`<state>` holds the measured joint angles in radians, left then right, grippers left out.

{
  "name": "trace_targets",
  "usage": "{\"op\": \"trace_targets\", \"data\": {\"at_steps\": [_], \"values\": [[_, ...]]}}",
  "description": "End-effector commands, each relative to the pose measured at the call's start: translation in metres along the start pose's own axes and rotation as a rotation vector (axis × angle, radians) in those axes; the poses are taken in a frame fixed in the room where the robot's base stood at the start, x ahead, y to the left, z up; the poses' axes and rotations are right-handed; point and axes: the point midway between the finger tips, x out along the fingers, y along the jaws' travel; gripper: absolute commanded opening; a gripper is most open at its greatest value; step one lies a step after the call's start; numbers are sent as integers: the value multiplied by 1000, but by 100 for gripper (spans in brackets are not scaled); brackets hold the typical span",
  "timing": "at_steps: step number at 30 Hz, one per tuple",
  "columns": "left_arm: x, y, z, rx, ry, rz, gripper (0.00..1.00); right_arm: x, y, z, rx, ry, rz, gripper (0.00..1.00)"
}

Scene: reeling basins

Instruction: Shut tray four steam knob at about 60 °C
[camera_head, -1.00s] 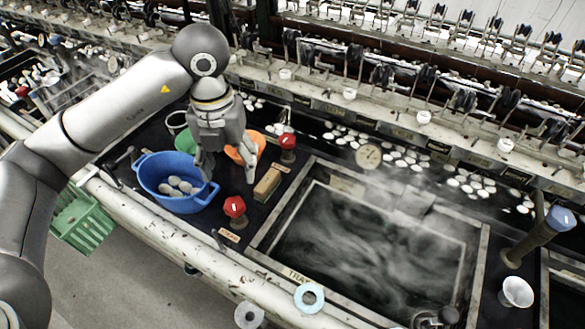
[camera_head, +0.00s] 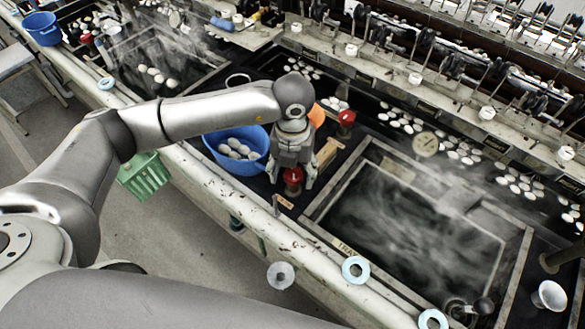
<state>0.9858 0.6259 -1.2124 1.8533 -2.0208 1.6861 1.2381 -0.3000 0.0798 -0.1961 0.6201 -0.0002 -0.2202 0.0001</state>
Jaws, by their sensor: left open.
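The steaming tray basin (camera_head: 318,212) lies right of centre, with a partly readable "TRAY" label on its front rim. A red knob (camera_head: 292,176) stands at its left front corner. A second red knob (camera_head: 346,118) stands farther back. The knobs' labels are too small to read. My left gripper (camera_head: 291,183) is open and points down, with its fingers on either side of the front red knob; I cannot tell whether they touch it. A round dial (camera_head: 425,144) sits behind the basin, its reading illegible. My right gripper is out of view.
A blue tub (camera_head: 226,157) of cocoons stands left of the gripper. A wooden block (camera_head: 327,152) and an orange bowl (camera_head: 317,115) are close behind it. A white cup (camera_head: 549,296) is at right.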

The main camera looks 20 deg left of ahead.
Motion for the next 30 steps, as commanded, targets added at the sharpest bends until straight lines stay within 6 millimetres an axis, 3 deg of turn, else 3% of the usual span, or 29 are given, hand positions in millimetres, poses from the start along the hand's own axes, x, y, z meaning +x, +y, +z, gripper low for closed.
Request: {"op": "trace_targets", "data": {"at_steps": [3,9,20,30], "values": [[3,0,0,1,-1,0,61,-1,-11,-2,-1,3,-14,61],[4,0,0,1,-1,0,61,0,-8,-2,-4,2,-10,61],[3,0,0,1,-1,0,16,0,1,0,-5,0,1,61],[6,0,1,56,-2,-1,16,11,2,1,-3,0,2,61]]}}
